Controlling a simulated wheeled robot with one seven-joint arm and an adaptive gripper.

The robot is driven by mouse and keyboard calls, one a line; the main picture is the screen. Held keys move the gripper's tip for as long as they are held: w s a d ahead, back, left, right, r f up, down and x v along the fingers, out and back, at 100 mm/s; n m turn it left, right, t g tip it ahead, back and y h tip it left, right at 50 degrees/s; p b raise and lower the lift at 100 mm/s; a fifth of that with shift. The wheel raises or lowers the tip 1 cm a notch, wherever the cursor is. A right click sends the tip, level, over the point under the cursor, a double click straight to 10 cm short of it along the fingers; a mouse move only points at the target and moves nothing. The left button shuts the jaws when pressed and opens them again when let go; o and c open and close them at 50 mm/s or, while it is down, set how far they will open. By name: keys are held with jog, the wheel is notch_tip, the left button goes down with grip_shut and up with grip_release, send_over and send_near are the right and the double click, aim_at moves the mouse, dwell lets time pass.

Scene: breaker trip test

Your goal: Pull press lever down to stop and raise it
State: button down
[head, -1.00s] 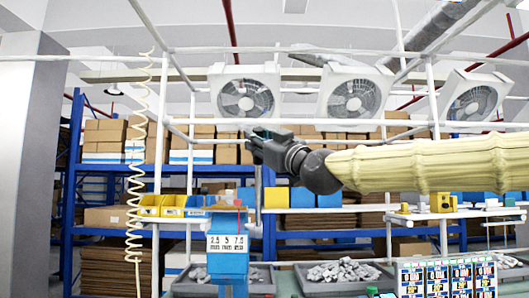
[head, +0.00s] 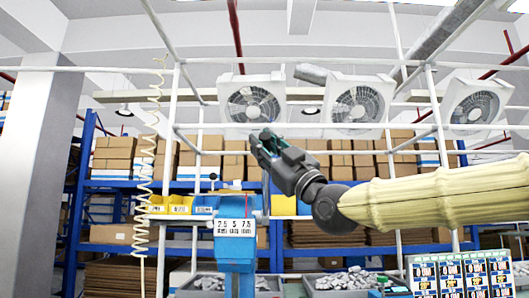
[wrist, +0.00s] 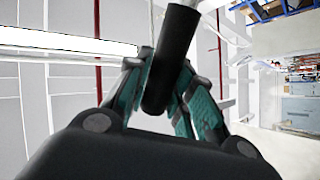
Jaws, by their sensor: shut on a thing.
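The blue press (head: 235,252) stands a little left of centre in the head view, with a white number plate (head: 235,227) on its front. My gripper (head: 262,148) is above and slightly right of the press, its fingers pointing up and left. In the wrist view a black cylindrical handle (wrist: 172,60), the lever's grip, lies between the teal-padded fingers, and my gripper is shut on it. In the head view the lever's grip is mostly hidden by my gripper. A small dark knob (head: 213,177) stands up at the press's left.
Grey bins of metal parts (head: 345,281) lie behind the press. A display panel (head: 462,276) is at the lower right. A coiled cream hose (head: 146,190) hangs at the left. White frame posts, fans (head: 253,104) and blue shelving with boxes (head: 115,150) stand behind.

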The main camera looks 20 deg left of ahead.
jog(key=f+b, duration=0.1)
jog(key=s+f+n+g+y+b, duration=0.1)
jog(key=f+n, duration=0.1)
jog(key=shift+s+d+b, duration=0.2)
jog(key=shift+s+b, duration=0.05)
jog(key=shift+b, duration=0.15)
jog(key=shift+f, duration=0.1)
jog(key=c, duration=1.2)
grip_release()
jog(key=v, duration=1.2)
jog(key=shift+w+f, duration=0.1)
